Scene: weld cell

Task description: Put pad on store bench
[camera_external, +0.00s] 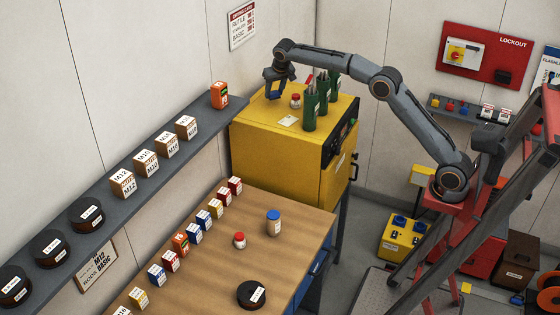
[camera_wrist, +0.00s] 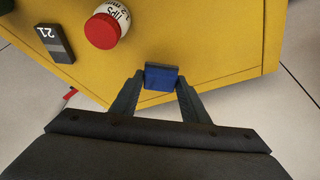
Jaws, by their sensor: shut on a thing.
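My gripper (camera_wrist: 160,82) is shut on a small blue block, which looks like the pad (camera_wrist: 161,77). Its two dark fingers hold it from both sides. In the external view my gripper (camera_external: 276,92) is over the far left part of the yellow cabinet's top (camera_external: 257,116), with blue showing at its tip. I cannot tell whether the pad touches the cabinet top. The wooden bench (camera_external: 262,262), which may be the store bench, stands in front of the cabinet, lower down.
The bench holds a row of small boxes (camera_external: 198,232), a blue-lidded jar (camera_external: 273,222), a red-lidded jar (camera_external: 239,240) and a black disc (camera_external: 251,294). Its right part has clear room.

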